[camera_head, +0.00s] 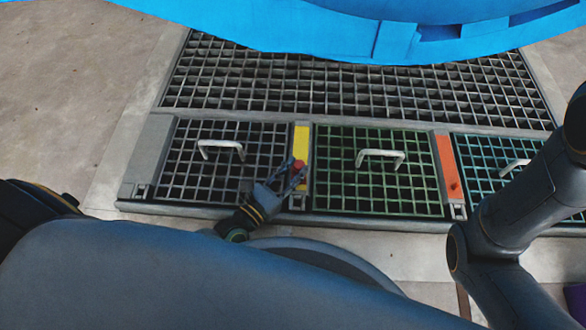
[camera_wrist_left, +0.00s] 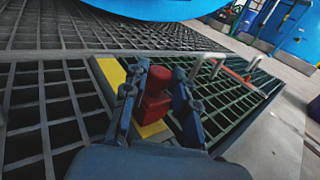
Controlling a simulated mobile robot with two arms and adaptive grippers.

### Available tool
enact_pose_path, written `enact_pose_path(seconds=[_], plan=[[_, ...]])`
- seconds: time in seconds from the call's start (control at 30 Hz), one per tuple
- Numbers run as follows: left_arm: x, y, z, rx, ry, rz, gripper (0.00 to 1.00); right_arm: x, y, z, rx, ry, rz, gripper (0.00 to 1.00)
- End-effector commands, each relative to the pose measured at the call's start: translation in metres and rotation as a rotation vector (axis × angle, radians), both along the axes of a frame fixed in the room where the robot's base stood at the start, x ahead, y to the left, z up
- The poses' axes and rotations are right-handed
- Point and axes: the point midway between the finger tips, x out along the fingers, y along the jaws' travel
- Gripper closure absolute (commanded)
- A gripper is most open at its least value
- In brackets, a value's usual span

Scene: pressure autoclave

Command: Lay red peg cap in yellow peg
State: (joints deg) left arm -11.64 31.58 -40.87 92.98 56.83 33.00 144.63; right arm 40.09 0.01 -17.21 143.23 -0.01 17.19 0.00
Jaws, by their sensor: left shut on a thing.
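My left gripper (camera_head: 288,178) is shut on the red peg cap (camera_head: 298,165), at the near part of the yellow strip (camera_head: 301,143) between two grating panels. In the left wrist view the red peg cap (camera_wrist_left: 154,95) is between the two fingers (camera_wrist_left: 157,92), with the yellow strip (camera_wrist_left: 111,72) behind and below it. I cannot tell whether the cap touches the strip. Any peg or hole under the cap is hidden. My right arm shows at the right, but its gripper is out of view.
White handles (camera_head: 221,147) (camera_head: 380,156) stand up from the dark left panel and the green panel (camera_head: 345,190). An orange strip (camera_head: 446,160) with a small red piece (camera_head: 454,187) lies further right. A large blue body (camera_head: 350,35) stands behind the gratings.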

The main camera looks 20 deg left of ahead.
Motion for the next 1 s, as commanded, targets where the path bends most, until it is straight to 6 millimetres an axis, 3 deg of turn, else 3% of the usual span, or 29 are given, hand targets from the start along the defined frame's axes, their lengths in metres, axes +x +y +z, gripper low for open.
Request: enact_pose_path(seconds=[0.3, 0.33, 0.43, 0.47, 0.8, 1.0], plan=[[0.0, 0.0, -0.009, 0.0, -0.001, 0.0, 1.0, 0.0, 0.0, -0.009, 0.0, 0.0, 0.0, 0.6], [0.0, 0.0, -0.008, 0.0, -0.001, 0.0, 0.68, 0.0, 0.0, -0.008, 0.0, 0.0, 0.0, 0.6], [0.0, 0.0, -0.007, 0.0, -0.001, 0.0, 0.48, 0.0, 0.0, -0.008, 0.0, 0.0, 0.0, 0.6], [0.0, 0.0, -0.007, 0.0, -0.001, 0.0, 0.46, 0.0, 0.0, -0.008, 0.0, 0.0, 0.0, 0.6], [0.0, 0.0, -0.005, 0.0, 0.0, 0.0, 0.46, 0.001, -0.001, -0.007, 0.003, 0.002, 0.001, 0.6], [0.0, 0.0, 0.018, -0.002, -0.002, 0.0, 0.46, 0.0, 0.0, -0.007, 0.002, 0.001, 0.001, 0.6]])
